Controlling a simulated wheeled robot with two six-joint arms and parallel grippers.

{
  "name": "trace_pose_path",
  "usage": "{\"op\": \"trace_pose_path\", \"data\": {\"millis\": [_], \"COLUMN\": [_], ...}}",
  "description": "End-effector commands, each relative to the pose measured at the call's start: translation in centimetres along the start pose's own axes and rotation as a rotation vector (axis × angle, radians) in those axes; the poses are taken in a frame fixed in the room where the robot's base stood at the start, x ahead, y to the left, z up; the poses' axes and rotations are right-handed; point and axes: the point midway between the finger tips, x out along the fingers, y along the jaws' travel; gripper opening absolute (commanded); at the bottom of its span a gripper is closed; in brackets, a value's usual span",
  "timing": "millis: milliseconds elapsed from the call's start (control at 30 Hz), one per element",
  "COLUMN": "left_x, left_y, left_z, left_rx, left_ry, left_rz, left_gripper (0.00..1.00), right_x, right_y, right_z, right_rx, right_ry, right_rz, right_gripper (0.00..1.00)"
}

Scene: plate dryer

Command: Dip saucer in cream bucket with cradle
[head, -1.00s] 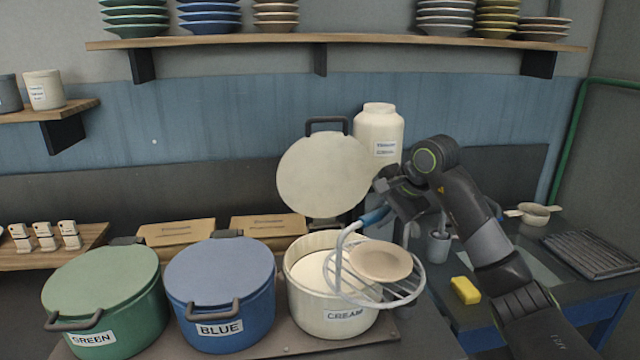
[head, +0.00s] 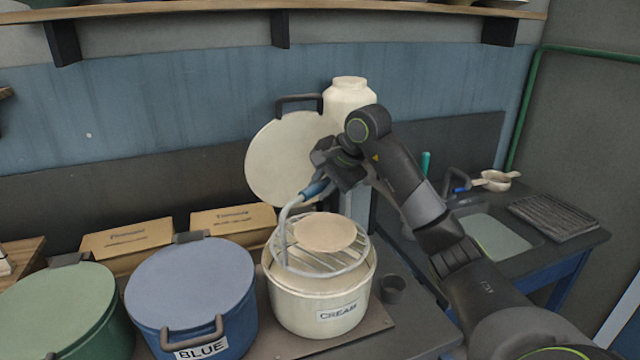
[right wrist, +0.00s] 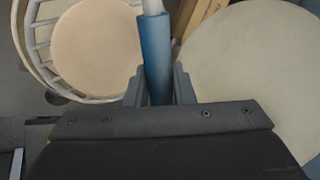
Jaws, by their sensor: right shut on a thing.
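The cream bucket (head: 283,308) stands on the bench with its round lid (head: 275,165) raised behind it. My right gripper (head: 322,185) is shut on the blue handle of the wire cradle (head: 292,262). The pinkish-beige saucer (head: 325,232) lies on the cradle, which is over the bucket mouth, at about rim height. I cannot tell whether it touches the rim. In the right wrist view the blue handle (right wrist: 155,50) is between the fingers and the saucer (right wrist: 95,50) shows at the left. The liquid surface is mostly hidden. My left gripper is out of view.
The closed blue bucket (head: 190,285) and green bucket (head: 60,310) stand to the left. Boxes (head: 128,237) and a cream jar (head: 350,95) are behind. A small dark cup (head: 392,289) sits right of the bucket, and a sink bench is further right.

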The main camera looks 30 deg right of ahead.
Motion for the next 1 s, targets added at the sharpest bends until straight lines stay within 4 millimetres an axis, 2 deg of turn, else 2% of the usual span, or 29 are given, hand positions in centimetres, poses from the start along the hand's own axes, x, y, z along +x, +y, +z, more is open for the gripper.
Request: {"op": "trace_pose_path", "data": {"millis": [433, 1000], "left_x": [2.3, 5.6], "left_y": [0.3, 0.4], "left_z": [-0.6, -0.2], "left_rx": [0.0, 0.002], "left_ry": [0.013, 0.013], "left_rz": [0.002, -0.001], "left_gripper": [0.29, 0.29], "right_x": [2.7, 5.8], "right_y": [1.8, 3.8], "right_z": [0.0, 0.0], "right_rx": [-0.001, -0.001], "right_ry": [0.0, 0.0], "right_rz": [-0.003, -0.003], "right_gripper": [0.0, 0.0]}}
